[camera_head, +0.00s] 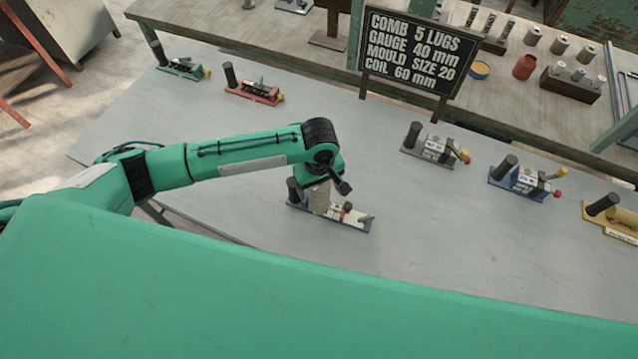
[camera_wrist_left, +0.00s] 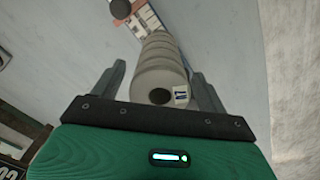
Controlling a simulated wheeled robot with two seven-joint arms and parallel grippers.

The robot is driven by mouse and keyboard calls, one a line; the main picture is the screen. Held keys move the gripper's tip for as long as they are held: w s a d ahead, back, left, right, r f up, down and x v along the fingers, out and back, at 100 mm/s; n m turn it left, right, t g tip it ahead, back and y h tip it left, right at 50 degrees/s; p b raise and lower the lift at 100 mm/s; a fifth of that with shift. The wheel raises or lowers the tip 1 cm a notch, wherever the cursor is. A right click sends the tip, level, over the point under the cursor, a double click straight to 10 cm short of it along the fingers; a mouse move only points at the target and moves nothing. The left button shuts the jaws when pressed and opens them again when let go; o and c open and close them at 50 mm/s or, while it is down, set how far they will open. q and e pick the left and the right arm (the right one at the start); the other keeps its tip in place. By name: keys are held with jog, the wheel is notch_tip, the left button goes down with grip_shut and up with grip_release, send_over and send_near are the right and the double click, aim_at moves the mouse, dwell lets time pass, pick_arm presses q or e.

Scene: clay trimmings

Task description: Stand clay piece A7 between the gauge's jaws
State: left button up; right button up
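The clay piece (camera_head: 319,200) is a pale grey ribbed cylinder, upright under my left gripper (camera_head: 322,184) in the head view. In the left wrist view its round end with a dark hole and a small blue-and-white tag (camera_wrist_left: 181,97) faces me. My left gripper's fingers (camera_wrist_left: 160,72) are on either side of it, with a narrow gap showing at each side, so they look open. Its lower end is at a blue-based gauge (camera_head: 352,222) with a black post; whether it is seated between the jaws is hidden. The tag is too small to read. My right gripper is not in view.
A sign (camera_head: 412,52) reads gauge 40 mm, among other lines. A grey-based device (camera_head: 432,152), another blue-based one (camera_head: 522,182) and a yellow one (camera_head: 612,215) stand to the right. Red (camera_head: 255,92) and green (camera_head: 182,68) ones are at the back left. Grey table between is clear.

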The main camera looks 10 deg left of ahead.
pick_arm(q)
jog(key=shift+r, duration=0.1)
notch_tip(320, 180, up, 12)
jog(key=b, duration=0.3)
dwell(0.7)
